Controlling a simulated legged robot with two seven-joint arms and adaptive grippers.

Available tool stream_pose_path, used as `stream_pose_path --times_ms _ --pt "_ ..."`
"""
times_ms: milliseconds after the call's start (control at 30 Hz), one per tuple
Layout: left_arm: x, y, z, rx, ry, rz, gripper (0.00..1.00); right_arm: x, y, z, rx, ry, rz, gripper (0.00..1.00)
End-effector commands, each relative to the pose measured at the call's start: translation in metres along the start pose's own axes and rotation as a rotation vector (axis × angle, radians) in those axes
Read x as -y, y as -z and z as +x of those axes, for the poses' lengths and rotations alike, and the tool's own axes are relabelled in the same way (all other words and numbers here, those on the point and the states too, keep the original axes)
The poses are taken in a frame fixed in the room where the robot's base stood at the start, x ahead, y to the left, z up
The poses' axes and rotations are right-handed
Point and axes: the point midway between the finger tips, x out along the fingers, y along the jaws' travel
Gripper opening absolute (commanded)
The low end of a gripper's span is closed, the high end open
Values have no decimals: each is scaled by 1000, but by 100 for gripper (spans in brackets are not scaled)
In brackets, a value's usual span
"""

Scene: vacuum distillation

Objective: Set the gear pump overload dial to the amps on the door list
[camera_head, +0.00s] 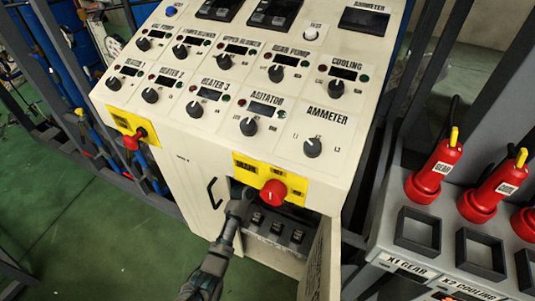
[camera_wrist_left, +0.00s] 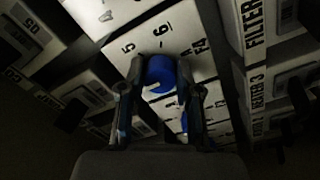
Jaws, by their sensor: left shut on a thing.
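In the left wrist view a blue dial (camera_wrist_left: 158,72) sits on a white face plate (camera_wrist_left: 108,14) with the numbers 5 and 6 beside it. My left gripper (camera_wrist_left: 158,82) is shut on this dial, one finger on each side. The dial's pointer and exact setting are hard to read. In the head view my left gripper (camera_head: 238,207) reaches into the open cabinet bay, and the dial is hidden there. The open cabinet door (camera_head: 322,262) stands to the right of the bay; any list on it is unreadable. My right gripper is not in view.
Another blue part (camera_wrist_left: 184,122) shows lower in the wrist view. A red rotary switch (camera_head: 273,192) on a yellow plate sits just above the bay. Black modules (camera_head: 277,227) line the bay. A grey stand with red plugs (camera_head: 434,170) is at the right.

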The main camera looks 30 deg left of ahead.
Motion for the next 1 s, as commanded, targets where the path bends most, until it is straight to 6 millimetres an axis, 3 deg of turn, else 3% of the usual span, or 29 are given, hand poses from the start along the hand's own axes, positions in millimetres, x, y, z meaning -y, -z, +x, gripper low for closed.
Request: stream_pose_path --times_ms 267,300,367,400,767,1000 --pt "4 -2 -1 3 6 -7 0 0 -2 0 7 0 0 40" --pt "5 -2 -1 3 6 -6 41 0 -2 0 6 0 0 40" --pt "4 -2 -1 3 6 -6 56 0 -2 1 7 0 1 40" --pt "4 -2 -1 2 5 -6 58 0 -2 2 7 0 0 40" --pt "2 -1 -5 0 1 -6 58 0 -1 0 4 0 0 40" --pt "4 -2 -49 1 4 -6 58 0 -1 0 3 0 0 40"
